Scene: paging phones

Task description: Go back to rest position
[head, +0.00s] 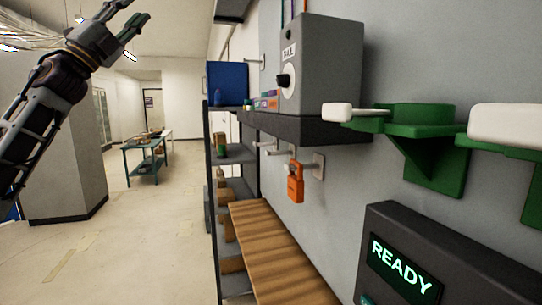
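My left arm comes in from the left edge and is raised high. My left gripper (124,22) is at the upper left, pointing up and right, with its two fingers spread apart and nothing visible between them. It is in free air, well away from the wall and shelves. My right gripper is not in view.
Along the right wall are a grey box (320,65) on a dark ledge, green wall brackets (420,122) with white-ended pieces, and a dark unit with a READY display (402,268). An orange padlock-like item (295,182) hangs below the ledge. A slatted wooden bench (270,250) stands below. Open floor lies left.

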